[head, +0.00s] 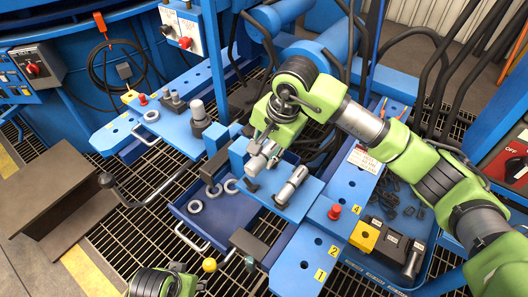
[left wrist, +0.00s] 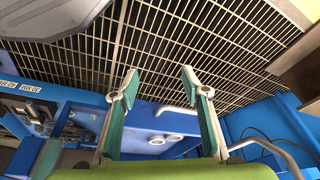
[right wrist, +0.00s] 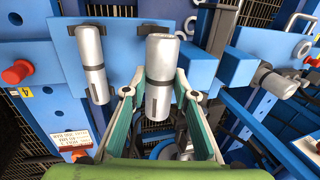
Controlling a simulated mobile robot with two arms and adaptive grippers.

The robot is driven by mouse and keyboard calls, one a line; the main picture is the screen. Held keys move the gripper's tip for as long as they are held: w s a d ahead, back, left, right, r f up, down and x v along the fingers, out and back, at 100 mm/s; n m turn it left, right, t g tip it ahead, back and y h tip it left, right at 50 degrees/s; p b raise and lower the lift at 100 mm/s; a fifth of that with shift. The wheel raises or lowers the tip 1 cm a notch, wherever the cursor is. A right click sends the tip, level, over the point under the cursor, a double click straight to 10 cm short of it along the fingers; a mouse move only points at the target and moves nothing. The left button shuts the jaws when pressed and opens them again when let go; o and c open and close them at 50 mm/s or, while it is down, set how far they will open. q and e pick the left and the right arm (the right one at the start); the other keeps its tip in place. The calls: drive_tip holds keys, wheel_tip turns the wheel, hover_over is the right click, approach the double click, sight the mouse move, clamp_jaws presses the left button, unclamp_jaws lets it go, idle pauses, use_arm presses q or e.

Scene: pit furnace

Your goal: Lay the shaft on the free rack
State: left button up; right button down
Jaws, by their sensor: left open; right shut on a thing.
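The shaft (right wrist: 160,75), a grey metal cylinder with a narrower end, is between the fingers of my right gripper (right wrist: 163,93), which is shut on it. In the head view the right gripper (head: 271,138) holds the shaft (head: 261,158) just above a blue rack plate (head: 312,190); I cannot tell whether it touches its support. A second shaft (head: 292,184) lies on that plate, right of the held one, and also shows in the right wrist view (right wrist: 93,62). My left gripper (left wrist: 160,88) is open and empty, above blue parts and floor grating.
A dark blue tray (head: 215,227) with several grey rings lies left of the rack plate. A thick grey pin (head: 198,112) stands on the left blue bench. A red knob (head: 334,211) and a yellow-black block (head: 385,244) are right of the plate. Hoses hang behind.

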drive_tip(key=shift+f+b, duration=0.35)
drive_tip(key=shift+b, duration=0.05)
drive_tip(key=shift+f+b, duration=0.6)
drive_tip(key=shift+f, duration=0.05)
use_arm(q)
drive_tip(key=v, duration=0.8)
drive_tip(key=shift+w, duration=0.25)
drive_tip(key=shift+w+r+t, duration=0.15)
drive_tip(key=shift+r+t, duration=0.05)
drive_tip(key=shift+t, duration=0.1)
drive_tip(key=shift+f, duration=0.1)
use_arm(e)
drive_tip(key=shift+f, duration=0.1)
